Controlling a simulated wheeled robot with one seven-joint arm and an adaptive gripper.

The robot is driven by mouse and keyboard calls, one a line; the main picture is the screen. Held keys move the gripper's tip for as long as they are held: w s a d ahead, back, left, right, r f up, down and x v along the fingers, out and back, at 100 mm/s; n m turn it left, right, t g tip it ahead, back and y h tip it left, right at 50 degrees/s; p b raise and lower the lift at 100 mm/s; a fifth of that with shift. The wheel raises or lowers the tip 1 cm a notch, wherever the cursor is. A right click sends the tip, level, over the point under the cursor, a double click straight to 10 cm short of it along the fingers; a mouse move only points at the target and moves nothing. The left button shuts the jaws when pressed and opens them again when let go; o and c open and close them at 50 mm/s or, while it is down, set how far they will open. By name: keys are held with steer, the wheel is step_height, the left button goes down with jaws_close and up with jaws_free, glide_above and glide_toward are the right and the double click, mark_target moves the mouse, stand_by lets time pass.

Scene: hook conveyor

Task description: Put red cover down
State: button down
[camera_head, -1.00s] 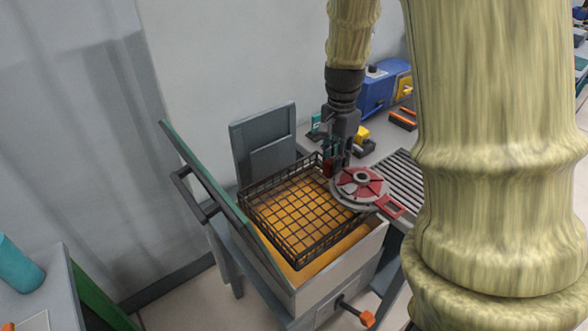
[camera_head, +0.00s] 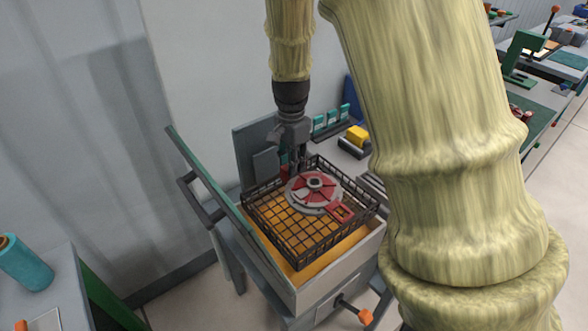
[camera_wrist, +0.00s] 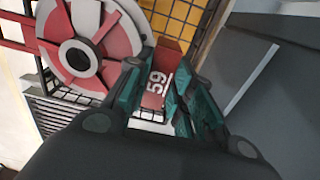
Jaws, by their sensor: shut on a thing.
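The red cover (camera_head: 313,190) is a round red and grey disc with a red tab. In the head view it is over the black wire basket (camera_head: 268,222), near its back right part; I cannot tell whether it touches the basket. My gripper (camera_head: 296,172) is at the cover's far left edge, pointing down. In the wrist view the cover (camera_wrist: 82,50) lies at upper left, and my gripper (camera_wrist: 157,95) is shut on its red tab marked 59, between the green-padded fingers. The fingertips are partly hidden in the head view.
The basket sits in an orange-lined open box (camera_head: 330,252) with a raised green-edged lid (camera_head: 200,185) at left. A bench behind holds a yellow block (camera_head: 357,136) and teal parts (camera_head: 331,118). My own arm blocks the right side.

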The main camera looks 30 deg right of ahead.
step_height(320, 180, down, 3)
steer(key=shift+d+f+p, duration=0.1)
steer(key=shift+d+p, duration=0.05)
steer(key=shift+p, duration=0.4)
steer(key=shift+s, duration=0.1)
steer(key=shift+f, duration=0.2)
steer(key=c, duration=1.2)
jaws_free()
steer(key=shift+c, duration=0.2)
steer(key=shift+r, duration=0.15)
step_height(320, 180, up, 12)
steer(key=shift+b, duration=1.2)
